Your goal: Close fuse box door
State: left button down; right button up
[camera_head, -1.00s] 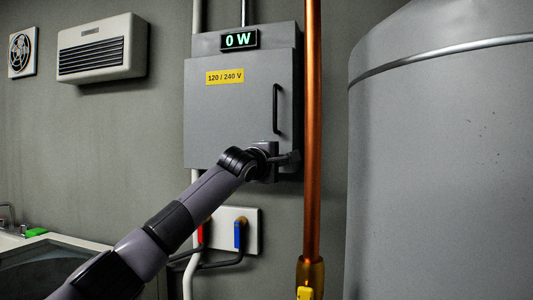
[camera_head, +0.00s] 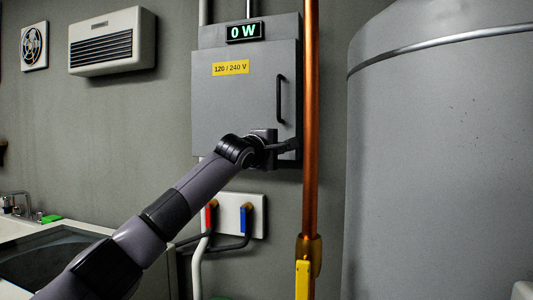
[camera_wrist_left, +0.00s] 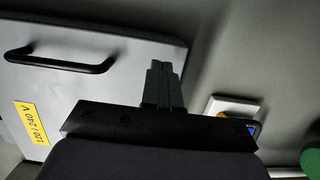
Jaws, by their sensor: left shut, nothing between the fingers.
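The grey fuse box (camera_head: 208,36) hangs on the wall in the head view. Its door (camera_head: 225,105) lies across the box front, with a yellow 120/240 V label and a black handle (camera_head: 281,98). I cannot tell whether a small gap is left behind the door. My left gripper (camera_head: 290,146) is at the door's lower right corner, below the handle, partly hidden by its wrist. In the left wrist view its fingers (camera_wrist_left: 163,85) are together and empty beside the door (camera_wrist_left: 120,50); contact is unclear. My right gripper is not in view.
A copper pipe (camera_head: 310,120) runs vertically just right of the box, with a yellow-handled valve (camera_head: 303,278) low down. A large grey tank (camera_head: 440,170) fills the right. Below the box is a white valve plate (camera_head: 256,215). A sink (camera_head: 40,258) stands lower left.

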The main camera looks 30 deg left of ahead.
pick_arm(q)
jog(key=s+d+b, duration=0.2)
jog(key=s+b, duration=0.2)
jog(key=s, duration=0.6)
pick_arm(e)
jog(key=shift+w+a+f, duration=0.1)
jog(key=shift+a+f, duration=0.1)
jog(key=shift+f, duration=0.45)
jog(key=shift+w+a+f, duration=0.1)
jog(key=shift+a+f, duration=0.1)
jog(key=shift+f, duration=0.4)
pick_arm(q)
jog(key=shift+s+f, duration=0.1)
